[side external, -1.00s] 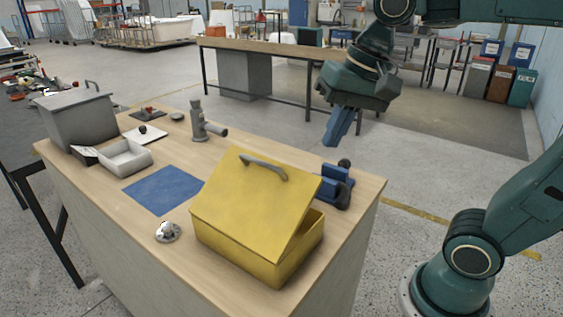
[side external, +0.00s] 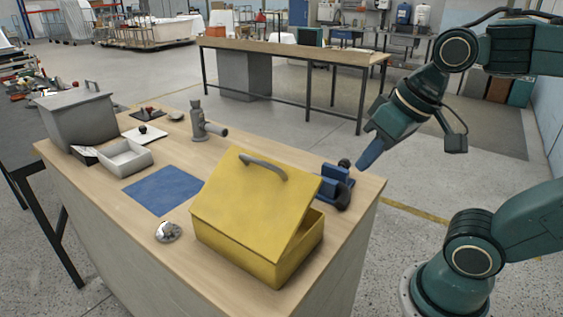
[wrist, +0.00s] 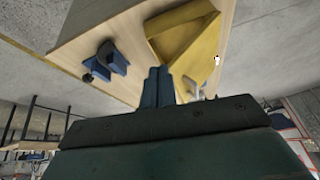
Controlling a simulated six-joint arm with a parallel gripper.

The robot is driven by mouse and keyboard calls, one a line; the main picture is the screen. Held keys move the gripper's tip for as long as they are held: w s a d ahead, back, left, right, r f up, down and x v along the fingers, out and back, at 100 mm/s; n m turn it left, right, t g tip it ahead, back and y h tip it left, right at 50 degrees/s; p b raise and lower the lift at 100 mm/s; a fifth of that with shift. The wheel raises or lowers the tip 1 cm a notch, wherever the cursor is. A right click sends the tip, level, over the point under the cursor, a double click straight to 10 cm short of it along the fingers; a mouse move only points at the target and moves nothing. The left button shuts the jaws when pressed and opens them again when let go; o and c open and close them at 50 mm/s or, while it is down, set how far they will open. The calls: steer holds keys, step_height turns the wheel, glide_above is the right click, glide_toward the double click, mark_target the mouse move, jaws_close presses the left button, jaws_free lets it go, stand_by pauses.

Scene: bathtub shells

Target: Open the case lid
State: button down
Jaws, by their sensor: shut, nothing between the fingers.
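The yellow case (side external: 255,255) sits near the front edge of the wooden table. Its lid (side external: 245,195) is tilted partly up, with a dark gap showing at its right side. A grey handle (side external: 264,166) is on the lid. My gripper (side external: 366,160) is beyond the table's right edge, past the blue clamp-like object, apart from the case and empty. Its blue fingers are shut together. In the wrist view the fingers (wrist: 158,88) point toward the table, and the case (wrist: 185,40) lies beyond them.
A blue clamp-like object (side external: 335,186) stands between my gripper and the case. A blue mat (side external: 163,190), a shiny metal piece (side external: 168,232), a grey upright fitting (side external: 200,122), a grey tray (side external: 125,158) and a grey box (side external: 78,118) occupy the table's left part.

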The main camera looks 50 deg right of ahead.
steer(key=shift+s+d+f+n, duration=0.5)
steer(key=shift+s+f+n, duration=0.25)
steer(key=shift+n, duration=0.05)
steer(key=c, duration=1.6)
jaws_free()
steer(key=shift+o, duration=0.5)
steer(key=shift+w+r, duration=0.15)
steer(key=shift+r, duration=0.05)
steer(key=w+a+r+g, duration=0.2)
steer(key=w+r, duration=0.3)
steer(key=w, duration=0.5)
steer(key=w+a+r+g, duration=0.3)
steer(key=w+r, duration=0.3)
steer(key=w, duration=0.5)
steer(key=shift+a+r, duration=0.3)
steer(key=shift+a, duration=0.1)
steer(key=shift+f, duration=0.15)
